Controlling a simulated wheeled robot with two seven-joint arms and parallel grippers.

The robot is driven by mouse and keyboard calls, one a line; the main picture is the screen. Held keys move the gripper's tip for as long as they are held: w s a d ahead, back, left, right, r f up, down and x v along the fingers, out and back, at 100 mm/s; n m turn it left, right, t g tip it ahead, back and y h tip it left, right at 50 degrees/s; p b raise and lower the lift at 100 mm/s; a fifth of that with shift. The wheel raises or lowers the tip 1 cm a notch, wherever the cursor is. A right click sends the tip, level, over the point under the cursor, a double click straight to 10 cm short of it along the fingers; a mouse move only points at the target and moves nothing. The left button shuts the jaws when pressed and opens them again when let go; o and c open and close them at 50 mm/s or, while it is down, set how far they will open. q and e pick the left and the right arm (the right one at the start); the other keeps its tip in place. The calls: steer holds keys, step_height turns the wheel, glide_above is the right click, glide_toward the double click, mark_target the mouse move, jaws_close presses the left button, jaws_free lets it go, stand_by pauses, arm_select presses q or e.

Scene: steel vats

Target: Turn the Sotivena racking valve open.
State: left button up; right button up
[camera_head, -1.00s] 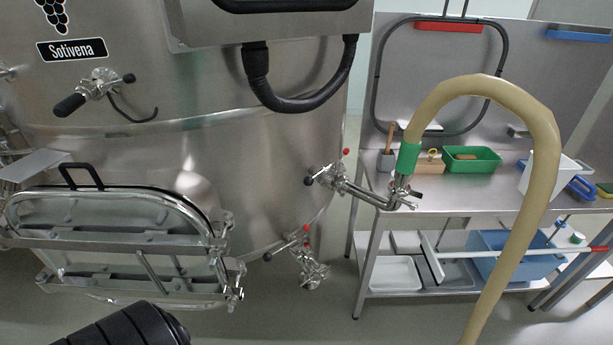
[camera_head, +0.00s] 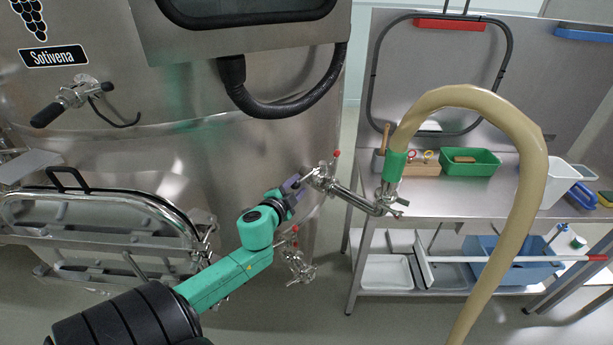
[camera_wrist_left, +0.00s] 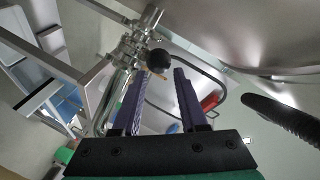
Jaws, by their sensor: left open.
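The racking valve (camera_head: 322,177) is a steel valve on the Sotivena vat's (camera_head: 160,150) lower right side, joined to a bent steel pipe and the beige hose. In the left wrist view the valve (camera_wrist_left: 132,45) shows with a black ball knob (camera_wrist_left: 158,60). My left gripper (camera_head: 297,183) is open beside the valve. Its two purple fingers also show in the left wrist view (camera_wrist_left: 163,72), with the knob between or just beyond the tips; I cannot tell which. In the head view the gripper hides the black knob. My right gripper is not in view.
A lower valve (camera_head: 298,265) with a red knob sits beneath my left arm. The beige hose (camera_head: 530,150) arches over the steel table (camera_head: 450,195) at right. A black hose (camera_head: 270,105) hangs above the valve. The vat's hatch (camera_head: 100,225) is at left.

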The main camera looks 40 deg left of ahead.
mark_target(307, 176)
arm_select(q)
steer(key=x, duration=0.7)
steer(key=shift+w, duration=0.1)
jaws_close()
steer(key=shift+d, duration=0.1)
